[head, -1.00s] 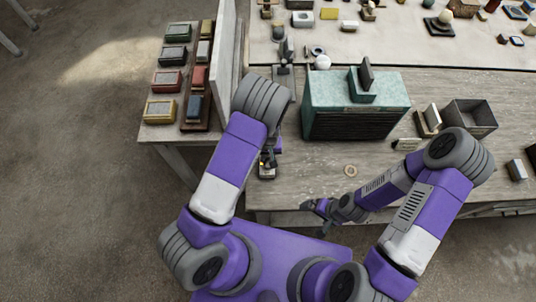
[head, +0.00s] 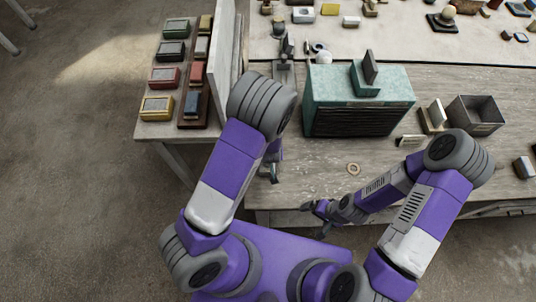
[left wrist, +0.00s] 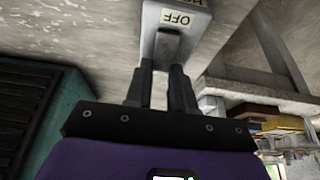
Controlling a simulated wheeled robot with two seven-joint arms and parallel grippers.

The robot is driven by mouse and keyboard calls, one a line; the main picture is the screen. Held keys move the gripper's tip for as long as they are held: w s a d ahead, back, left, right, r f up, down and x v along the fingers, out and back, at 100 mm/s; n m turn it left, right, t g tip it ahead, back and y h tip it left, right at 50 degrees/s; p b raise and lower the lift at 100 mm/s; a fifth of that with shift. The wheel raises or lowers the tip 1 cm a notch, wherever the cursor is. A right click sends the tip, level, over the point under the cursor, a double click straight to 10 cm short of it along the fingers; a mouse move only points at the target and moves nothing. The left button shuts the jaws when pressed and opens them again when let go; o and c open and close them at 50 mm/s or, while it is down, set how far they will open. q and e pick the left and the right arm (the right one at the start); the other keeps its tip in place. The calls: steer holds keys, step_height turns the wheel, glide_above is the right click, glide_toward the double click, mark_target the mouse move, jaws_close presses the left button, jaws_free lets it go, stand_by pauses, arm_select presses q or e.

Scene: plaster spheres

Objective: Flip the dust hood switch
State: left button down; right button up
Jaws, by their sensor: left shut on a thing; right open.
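In the left wrist view the switch is a pale grey box (left wrist: 198,22) with an upside-down "OFF" label (left wrist: 178,19) and a dark grey lever (left wrist: 168,46). My left gripper (left wrist: 162,72) is shut on this lever, one finger to each side. In the head view the left gripper (head: 270,173) is near the table's front edge, partly hidden by my arm, and the switch cannot be made out. The teal dust hood (head: 325,85) with a dark slatted front stands behind it. My right gripper (head: 313,207) is open and empty near the front edge.
A tan ring (head: 353,169) lies on the table in front of the hood. A grey open bin (head: 474,115) stands right of the hood. A pale upright panel (head: 223,60) stands left, beside a table with several coloured boxes (head: 165,77).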

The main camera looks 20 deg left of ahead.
mark_target(268, 165)
arm_select(q)
steer(key=c, duration=1)
jaws_free()
steer(key=shift+o, duration=0.2)
steer(key=p+v, duration=0.1)
steer(key=v, duration=0.6)
steer(key=shift+r+p, duration=0.25)
steer(key=shift+p, duration=0.1)
steer(key=shift+s, duration=0.15)
